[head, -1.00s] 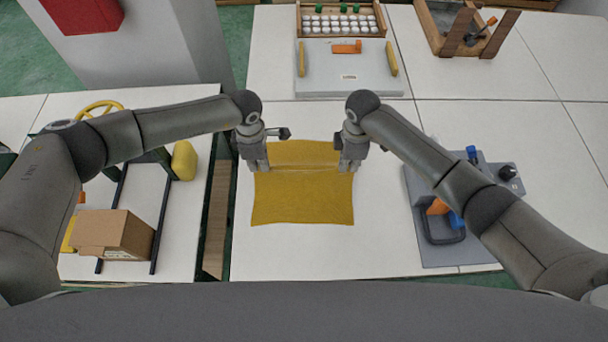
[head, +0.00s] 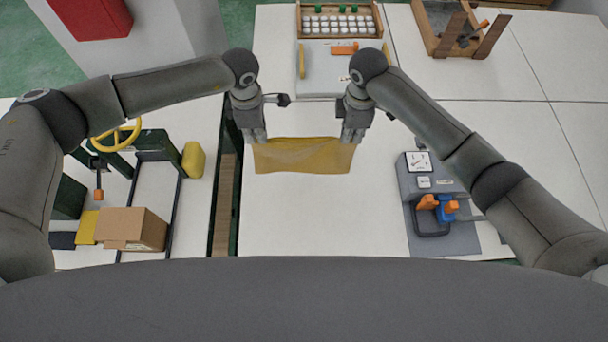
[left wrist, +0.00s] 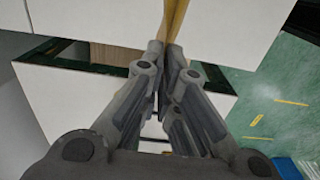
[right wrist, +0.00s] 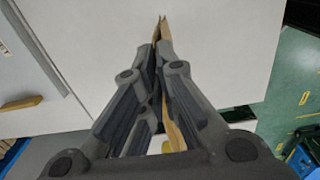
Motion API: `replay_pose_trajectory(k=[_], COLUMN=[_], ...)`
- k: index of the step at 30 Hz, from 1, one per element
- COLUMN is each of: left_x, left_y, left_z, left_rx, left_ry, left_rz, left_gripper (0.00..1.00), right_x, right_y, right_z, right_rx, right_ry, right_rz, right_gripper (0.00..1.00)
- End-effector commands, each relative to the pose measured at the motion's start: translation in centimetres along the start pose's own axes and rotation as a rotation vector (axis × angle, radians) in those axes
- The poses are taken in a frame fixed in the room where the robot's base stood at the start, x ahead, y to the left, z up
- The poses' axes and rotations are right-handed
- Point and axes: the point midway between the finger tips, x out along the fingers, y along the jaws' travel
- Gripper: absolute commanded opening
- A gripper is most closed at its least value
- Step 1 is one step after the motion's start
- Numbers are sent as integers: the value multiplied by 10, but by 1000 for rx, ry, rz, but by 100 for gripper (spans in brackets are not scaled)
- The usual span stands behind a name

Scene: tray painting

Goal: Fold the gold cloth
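The gold cloth (head: 303,156) is stretched between my two grippers over the white table and shows in the head view as a short, wide band. My left gripper (head: 254,138) is shut on its left edge, and my right gripper (head: 350,138) is shut on its right edge. The left wrist view shows the cloth (left wrist: 174,16) nearly edge-on at the fingertips. The right wrist view shows the cloth (right wrist: 165,35) also as a thin strip between the fingers. The cloth looks raised and hanging; whether its lower edge touches the table I cannot tell.
A grey device with a dial (head: 432,175) stands right of the cloth. A grey board (head: 322,75) and a wooden crate of white pieces (head: 340,20) lie behind. A cardboard box (head: 132,229) is at left. The white table (head: 320,215) is clear in front of the cloth.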

Motion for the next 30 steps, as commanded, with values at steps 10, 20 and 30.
replay_pose_trajectory(k=[10, 20, 30], left_x=[-6, -1, 9], left_y=[0, 4, 30], left_z=[0, 0, 0], left_rx=[0, 0, -1], left_ry=[1, 1, 0], left_rz=[-1, 6, 40], left_gripper=[0, 0, 0], right_x=[-6, -1, 8], right_y=[0, 5, 31], right_z=[0, 0, 0], right_rx=[1, 1, 2], right_ry=[-1, 0, 0], right_rz=[-2, 5, 40], right_gripper=[0, 0, 0])
